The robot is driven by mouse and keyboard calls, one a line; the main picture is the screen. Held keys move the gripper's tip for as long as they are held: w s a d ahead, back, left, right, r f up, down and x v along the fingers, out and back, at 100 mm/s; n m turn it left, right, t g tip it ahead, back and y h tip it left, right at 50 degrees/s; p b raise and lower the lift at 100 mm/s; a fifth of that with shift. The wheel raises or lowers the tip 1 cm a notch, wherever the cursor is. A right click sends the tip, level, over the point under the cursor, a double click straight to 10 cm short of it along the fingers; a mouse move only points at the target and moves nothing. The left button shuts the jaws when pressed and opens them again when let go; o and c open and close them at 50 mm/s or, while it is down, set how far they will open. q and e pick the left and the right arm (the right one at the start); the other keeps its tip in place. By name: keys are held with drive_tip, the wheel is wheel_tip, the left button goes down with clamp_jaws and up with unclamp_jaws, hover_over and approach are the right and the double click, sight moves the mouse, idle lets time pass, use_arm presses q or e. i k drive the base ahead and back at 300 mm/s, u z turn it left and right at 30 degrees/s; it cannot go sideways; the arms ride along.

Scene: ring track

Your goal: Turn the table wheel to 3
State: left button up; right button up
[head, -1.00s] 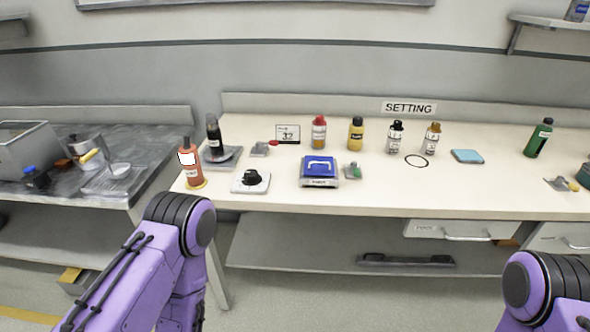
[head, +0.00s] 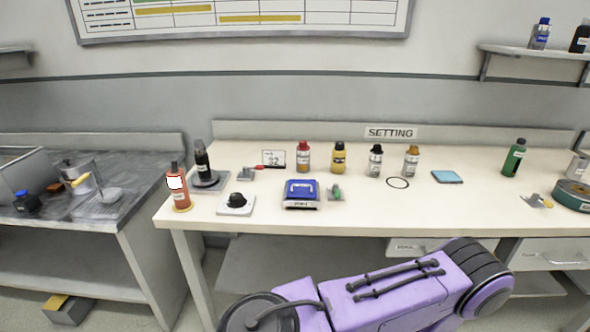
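A black knob (head: 237,200) on a white square base (head: 235,210) sits near the front left edge of the table (head: 375,205). It looks like the table wheel, but the picture is too small to read any numbers or its pointer. A small white card (head: 274,158) behind it shows what looks like "32". Neither gripper is in view; a purple link of my own arm crosses the lower middle, in front of the table.
An orange bottle (head: 178,190) stands left of the knob, with a dark bottle on a grey stand (head: 209,182) behind. A blue device (head: 301,190) and small green-topped part (head: 335,192) are to the right.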

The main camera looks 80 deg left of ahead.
sight(236, 200)
drive_tip(key=z, duration=0.1)
drive_tip(key=k, duration=0.9)
drive_tip(key=u, duration=1.5)
